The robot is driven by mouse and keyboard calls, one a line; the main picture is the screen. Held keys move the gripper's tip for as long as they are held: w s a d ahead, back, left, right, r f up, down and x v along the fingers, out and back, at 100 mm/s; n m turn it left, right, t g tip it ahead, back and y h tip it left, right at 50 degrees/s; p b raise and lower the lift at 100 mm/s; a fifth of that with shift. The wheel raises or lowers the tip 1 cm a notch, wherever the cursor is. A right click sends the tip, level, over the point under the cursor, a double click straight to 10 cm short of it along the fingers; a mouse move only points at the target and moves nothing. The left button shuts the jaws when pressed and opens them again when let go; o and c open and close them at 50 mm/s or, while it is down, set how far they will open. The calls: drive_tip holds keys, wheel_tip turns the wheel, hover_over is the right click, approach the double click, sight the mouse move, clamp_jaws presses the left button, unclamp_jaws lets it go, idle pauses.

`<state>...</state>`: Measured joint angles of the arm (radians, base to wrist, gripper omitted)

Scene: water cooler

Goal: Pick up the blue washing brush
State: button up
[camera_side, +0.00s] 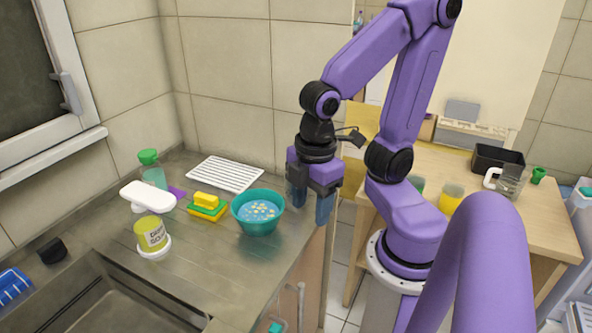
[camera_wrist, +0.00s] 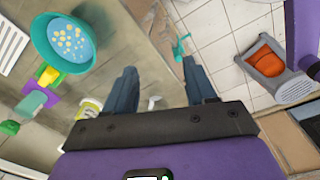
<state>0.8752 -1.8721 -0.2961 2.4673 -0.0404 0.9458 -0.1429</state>
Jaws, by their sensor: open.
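A blue item with pale stripes (camera_side: 14,286) lies at the left edge of the side view, beside the sink. It is partly cut off; it may be the blue washing brush, but I cannot tell. I see no clear blue brush in the wrist view. My gripper (camera_side: 311,204) hangs fingers down by the counter's right edge, to the right of the teal bowl and far from the blue item. In the wrist view my gripper (camera_wrist: 162,84) has its fingers apart with nothing held between them.
The teal bowl (camera_side: 247,222), yellow and green sponges (camera_side: 207,209), yellow tub (camera_side: 150,232), white oblong item (camera_side: 147,196), green-capped bottle (camera_side: 153,173) and white rack (camera_side: 225,174) stand on the counter. The sink (camera_side: 125,314) is in front. A wooden table (camera_side: 540,215) is at right.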

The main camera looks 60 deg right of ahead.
drive_tip(key=w+d+r+n+h, duration=0.2)
drive_tip(key=w+d+r+n, duration=0.15)
drive_tip(key=w+d, duration=0.45)
drive_tip(key=w+d+r+n+h, duration=0.2)
drive_tip(key=w+d+r, duration=0.3)
drive_tip(key=d, duration=0.6)
drive_tip(key=shift+w+d+x, duration=0.1)
drive_tip(key=shift+w+x, duration=0.2)
drive_tip(key=shift+x, duration=2.7)
drive_tip(key=shift+w+d+x, duration=0.15)
drive_tip(key=shift+w+x, duration=0.1)
drive_tip(key=shift+x, duration=2.7)
drive_tip(key=shift+w+d+x, duration=0.1)
drive_tip(key=shift+w+x, duration=0.2)
drive_tip(key=shift+x, duration=2.7)
drive_tip(key=shift+r, duration=0.15)
drive_tip(key=shift+c, duration=0.3)
clamp_jaws()
